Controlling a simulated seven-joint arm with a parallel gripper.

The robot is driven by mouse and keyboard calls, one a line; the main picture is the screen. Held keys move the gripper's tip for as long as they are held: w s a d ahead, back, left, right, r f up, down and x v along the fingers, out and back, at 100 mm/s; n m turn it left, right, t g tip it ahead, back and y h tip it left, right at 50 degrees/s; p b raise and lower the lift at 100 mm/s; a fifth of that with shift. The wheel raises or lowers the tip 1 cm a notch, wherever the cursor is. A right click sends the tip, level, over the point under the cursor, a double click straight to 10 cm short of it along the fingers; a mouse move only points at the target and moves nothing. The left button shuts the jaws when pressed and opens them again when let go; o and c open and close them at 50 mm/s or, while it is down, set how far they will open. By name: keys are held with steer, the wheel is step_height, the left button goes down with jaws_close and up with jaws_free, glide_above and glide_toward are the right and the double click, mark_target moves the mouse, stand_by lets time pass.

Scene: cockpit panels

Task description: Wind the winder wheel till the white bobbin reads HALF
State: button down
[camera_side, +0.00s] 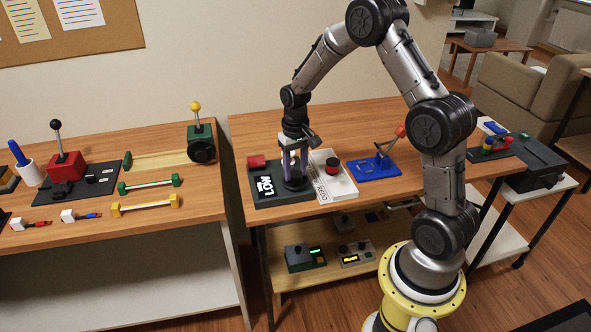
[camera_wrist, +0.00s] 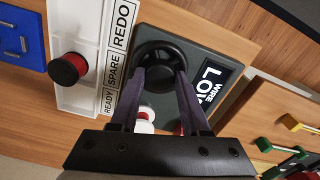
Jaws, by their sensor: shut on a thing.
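The black winder wheel (camera_side: 294,186) sits on a dark grey panel (camera_side: 270,201); it also shows in the wrist view (camera_wrist: 160,48). My gripper (camera_side: 294,176) points down with its two purple fingers on the wheel, shut on it; the fingers also show in the wrist view (camera_wrist: 160,72). A black label (camera_wrist: 208,86) on the panel reads WIRE LOW in white. A white round part, likely the white bobbin (camera_wrist: 146,113), shows between the fingers in the wrist view, partly hidden by my gripper. I cannot read any marking on it.
A white panel (camera_wrist: 88,80) marked READY, SPARE, REDO with a red-and-black knob (camera_wrist: 68,68) stands close beside. A blue lever base (camera_side: 374,167) stands further right. Another bench (camera_side: 185,212) is at left.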

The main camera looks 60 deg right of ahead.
mark_target(296, 173)
steer(key=m, duration=0.6)
steer(key=shift+r, duration=0.15)
steer(key=shift+m, duration=0.4)
steer(key=shift+c, duration=1.9)
jaws_free()
step_height(296, 173, up, 14)
